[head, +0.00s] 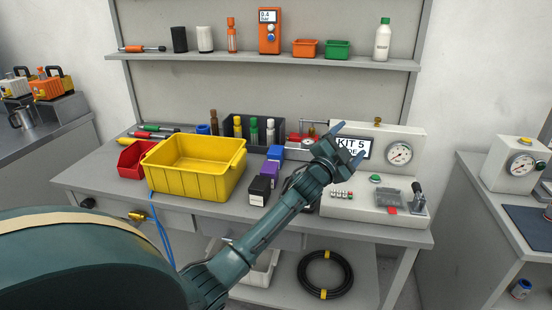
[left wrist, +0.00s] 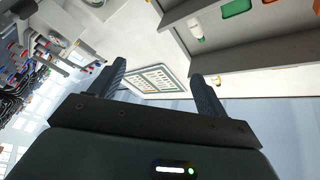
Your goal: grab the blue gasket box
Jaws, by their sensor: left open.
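The blue box (head: 275,153) stands on the workbench in the head view, at the back of a short row with a purple box (head: 269,171) and a black box (head: 260,190). My left gripper (head: 350,141) is open and empty, in front of the test panel with the "KIT 5" screen (head: 352,146), to the right of the blue box in the picture. In the left wrist view the two fingers (left wrist: 157,72) are spread with nothing between them; no blue box shows there. My right gripper is not in view.
A yellow bin (head: 196,184) stands left of the boxes, with a red bin (head: 134,160) beside it. A dark rack of bottles (head: 290,131) stands behind them. A shelf (head: 270,61) with several items runs above. The test panel's gauge (head: 399,153) is right of my gripper.

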